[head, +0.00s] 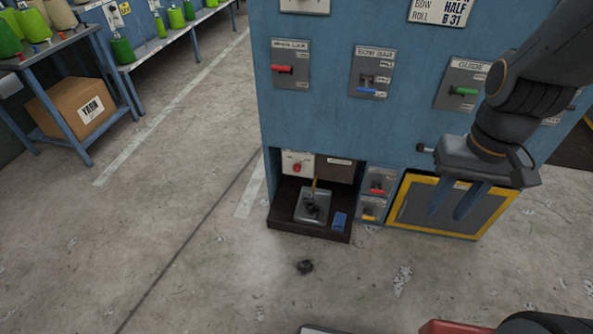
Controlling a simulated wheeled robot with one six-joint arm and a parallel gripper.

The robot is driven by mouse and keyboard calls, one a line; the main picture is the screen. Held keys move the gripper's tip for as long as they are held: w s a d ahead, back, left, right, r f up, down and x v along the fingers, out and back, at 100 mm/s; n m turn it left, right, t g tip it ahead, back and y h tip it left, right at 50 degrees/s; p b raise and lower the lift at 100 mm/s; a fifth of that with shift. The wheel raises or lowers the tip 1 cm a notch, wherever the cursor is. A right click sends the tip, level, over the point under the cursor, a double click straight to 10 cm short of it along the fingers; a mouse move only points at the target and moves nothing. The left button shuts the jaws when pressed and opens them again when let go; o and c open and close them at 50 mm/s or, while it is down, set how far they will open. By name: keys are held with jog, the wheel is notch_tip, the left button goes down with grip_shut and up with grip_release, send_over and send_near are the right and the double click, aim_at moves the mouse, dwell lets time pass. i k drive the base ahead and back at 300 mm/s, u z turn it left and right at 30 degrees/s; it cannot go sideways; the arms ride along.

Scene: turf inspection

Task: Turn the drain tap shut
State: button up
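No control in the head view has a readable label naming it the drain tap, so I cannot tell which one it is. A red round knob (297,167) sits on a white plate in the low recess of the blue cabinet. Right of the recess are a small red-handled control (376,187) and a yellow-handled control (369,213) below it. My gripper (449,213) hangs in front of the yellow-framed dark panel, right of these controls. Its two blue fingers are apart with nothing visible between them. The gripper hides part of the panel.
The blue cabinet (330,118) has a red lever (283,69), a blue lever (367,90) and a green lever (464,91) higher up. A grey tray (300,217) with dark lumps stands in the recess. A dark lump (305,266) lies on the open concrete floor.

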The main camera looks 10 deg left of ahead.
aim_at(296, 168)
jog(key=u, duration=0.25)
jog(key=k, duration=0.65)
jog(key=u, duration=0.6)
jog(key=k, duration=0.55)
jog(key=z, duration=0.85)
jog(key=i, duration=1.8)
jog(key=u, duration=0.65)
